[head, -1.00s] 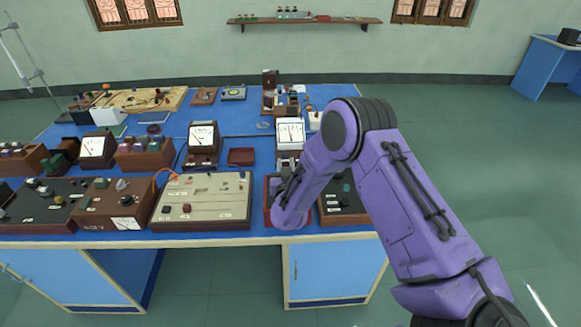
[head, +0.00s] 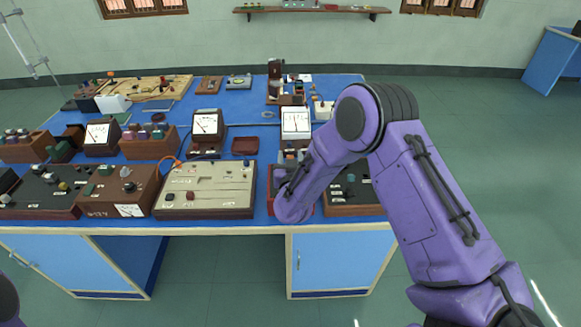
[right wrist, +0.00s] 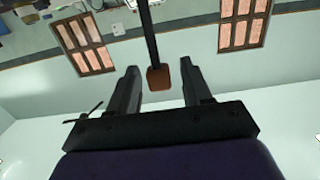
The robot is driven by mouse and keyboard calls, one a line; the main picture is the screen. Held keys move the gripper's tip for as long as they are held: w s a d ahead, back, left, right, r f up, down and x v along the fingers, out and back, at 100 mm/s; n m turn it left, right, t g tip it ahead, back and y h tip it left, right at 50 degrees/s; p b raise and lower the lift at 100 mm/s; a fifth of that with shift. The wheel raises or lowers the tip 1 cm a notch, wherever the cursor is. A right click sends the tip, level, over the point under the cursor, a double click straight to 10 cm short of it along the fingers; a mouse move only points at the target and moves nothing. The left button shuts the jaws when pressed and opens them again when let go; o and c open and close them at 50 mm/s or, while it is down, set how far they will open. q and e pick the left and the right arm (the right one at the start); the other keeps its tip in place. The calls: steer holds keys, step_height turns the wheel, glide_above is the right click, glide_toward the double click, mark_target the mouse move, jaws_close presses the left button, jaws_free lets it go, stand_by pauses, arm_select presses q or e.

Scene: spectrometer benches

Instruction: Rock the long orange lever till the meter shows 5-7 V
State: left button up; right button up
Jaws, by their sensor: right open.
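In the right wrist view, a black rod ends in a brown-orange block (right wrist: 158,77), which looks like the lever's tip. My right gripper (right wrist: 160,72) is open, with one finger on each side of the block and gaps showing. In the head view, my right forearm hides this gripper and most of the red-brown box (head: 270,192) under it. A meter with a white dial (head: 296,121) stands just behind; its reading is too small to tell. My left gripper is out of view; only a purple piece of my left arm shows at the lower left.
A beige panel box (head: 207,187) stands left of my right forearm, and a dark box (head: 352,190) stands right. Other meters (head: 206,124) and wooden boxes crowd the blue bench. The floor right of the bench is clear.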

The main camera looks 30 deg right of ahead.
steer(key=b+v, duration=0.2)
steer(key=v, duration=0.6)
steer(key=shift+s+a, duration=0.15)
steer(key=shift+s, duration=0.05)
stand_by(0.6)
